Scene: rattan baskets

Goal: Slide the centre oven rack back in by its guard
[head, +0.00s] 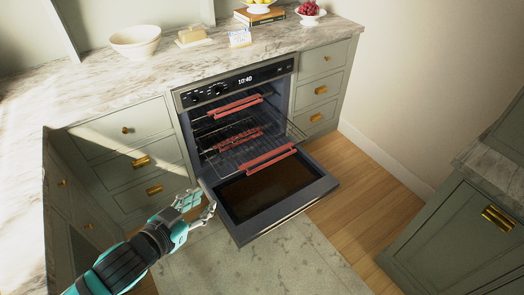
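The oven (238,82) stands open with its door (268,190) folded down. One rack (254,145) is pulled out over the door, with a red guard (268,158) along its front edge. Another red guard (235,106) is higher up inside the oven. A third red guard (238,140) shows through the wires of the pulled-out rack, deeper in. My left gripper (200,206) is at the left edge of the door, apart from the pulled-out guard. Its fingers are spread and nothing shows between them. My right gripper is out of view.
Drawers with brass knobs (141,161) flank the oven. A marble counter (150,72) above holds a white bowl (135,41), a butter dish (192,36) and fruit bowls. A cabinet (455,215) stands at the right. Floor is clear between it and the door.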

